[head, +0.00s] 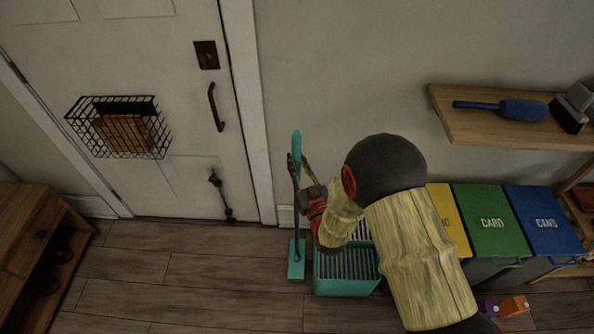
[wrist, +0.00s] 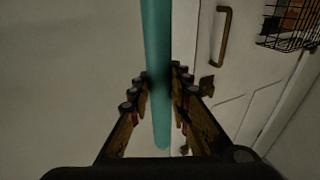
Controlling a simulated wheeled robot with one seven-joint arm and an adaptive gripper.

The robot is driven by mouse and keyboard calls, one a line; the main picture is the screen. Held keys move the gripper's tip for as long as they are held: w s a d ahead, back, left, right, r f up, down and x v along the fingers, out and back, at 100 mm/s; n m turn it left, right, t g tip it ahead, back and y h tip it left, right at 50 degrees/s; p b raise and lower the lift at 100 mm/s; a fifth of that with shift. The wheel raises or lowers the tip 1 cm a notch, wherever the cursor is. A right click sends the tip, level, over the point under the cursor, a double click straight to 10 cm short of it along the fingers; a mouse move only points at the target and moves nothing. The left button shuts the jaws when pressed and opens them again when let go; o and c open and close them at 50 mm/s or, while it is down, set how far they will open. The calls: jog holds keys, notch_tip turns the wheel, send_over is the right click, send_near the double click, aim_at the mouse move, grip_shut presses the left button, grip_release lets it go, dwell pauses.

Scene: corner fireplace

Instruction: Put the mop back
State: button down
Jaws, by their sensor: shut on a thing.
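The mop is upright in the head view, with a teal handle (head: 296,146), a dark pole and a teal head (head: 296,262) at floor level. Whether the head touches the floor I cannot tell. My gripper (head: 301,172) is shut on the mop's upper part. In the wrist view the teal handle (wrist: 158,60) runs between the fingers of my gripper (wrist: 156,84). A teal bucket (head: 345,287) with a dark ridged top stands just right of the mop head. My arm hides part of the bucket.
Yellow, green (head: 492,222) and blue (head: 545,222) lidded bins stand along the wall at right, below a wooden shelf (head: 500,128). A white door (head: 160,60) with a wire basket (head: 122,127) is at left. A wooden cabinet (head: 35,240) stands far left. The floor before the door is clear.

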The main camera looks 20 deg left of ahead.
notch_tip(320, 180, down, 3)
jog(key=shift+w+f+b, duration=0.1)
jog(key=shift+f+b, duration=0.05)
jog(key=shift+b, duration=0.7)
jog(key=shift+f, duration=0.1)
jog(key=c, duration=2.1)
grip_release()
jog(key=shift+f, duration=0.15)
jog(key=o, duration=0.4)
jog(key=shift+c, duration=0.2)
jog(key=shift+o, duration=0.4)
jog(key=shift+r, duration=0.2)
jog(key=p+v, duration=0.2)
jog(key=v, duration=1)
jog(key=shift+p, duration=0.3)
